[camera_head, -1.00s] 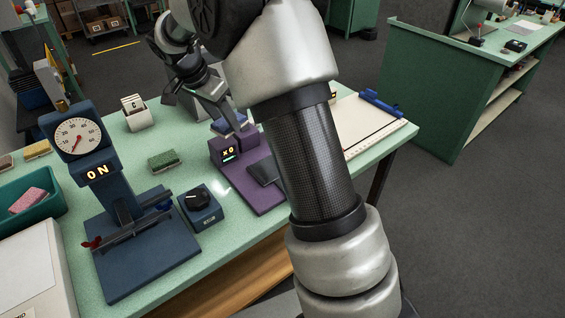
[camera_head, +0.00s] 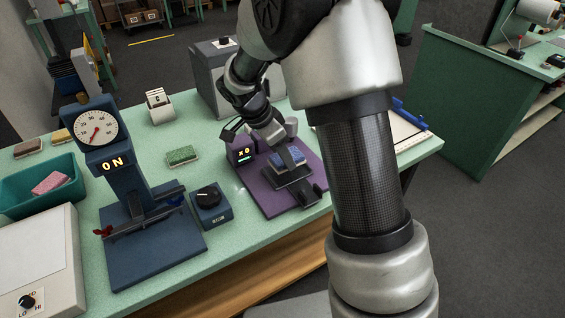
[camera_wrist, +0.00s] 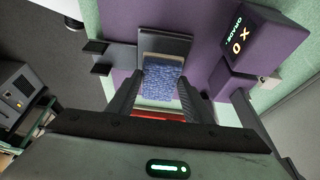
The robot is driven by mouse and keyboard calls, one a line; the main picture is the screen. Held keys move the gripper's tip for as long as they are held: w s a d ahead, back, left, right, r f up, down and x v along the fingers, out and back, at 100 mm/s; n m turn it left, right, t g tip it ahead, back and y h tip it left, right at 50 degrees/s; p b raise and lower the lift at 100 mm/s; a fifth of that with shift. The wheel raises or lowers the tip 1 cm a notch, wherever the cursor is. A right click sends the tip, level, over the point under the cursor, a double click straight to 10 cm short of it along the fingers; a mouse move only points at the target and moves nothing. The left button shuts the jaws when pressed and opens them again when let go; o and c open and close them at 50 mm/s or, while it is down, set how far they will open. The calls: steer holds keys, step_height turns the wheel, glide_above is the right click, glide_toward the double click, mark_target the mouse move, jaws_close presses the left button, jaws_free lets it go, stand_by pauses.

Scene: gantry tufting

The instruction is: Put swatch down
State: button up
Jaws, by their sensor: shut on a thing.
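My gripper (camera_wrist: 160,92) is shut on a blue tufted swatch (camera_wrist: 163,78), with one dark finger on each side of it. The swatch has a pale backing edge and is also seen in the head view (camera_head: 289,158). It is over the dark plate (camera_wrist: 165,44) on the purple grading device (camera_head: 276,204). I cannot tell whether the swatch touches the plate. The device's display block (camera_wrist: 240,40) reads "X 0" beside the word GRADE. In the head view my gripper (camera_head: 288,152) is partly hidden by its own wrist.
A blue press with a dial (camera_head: 97,128) reads "ON", with a knob box (camera_head: 208,204) beside it. A green swatch (camera_head: 182,155) lies behind. A teal bin (camera_head: 75,193) holds a pink swatch. A grey box (camera_head: 212,72) stands at the back; a paper board (camera_head: 402,135) is at right.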

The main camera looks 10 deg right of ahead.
mark_target(279, 159)
steer(key=shift+f, duration=1.55)
steer(key=shift+f, duration=0.1)
steer(key=shift+f+b, duration=0.1)
steer(key=shift+b, duration=0.2)
steer(key=o, duration=1.1)
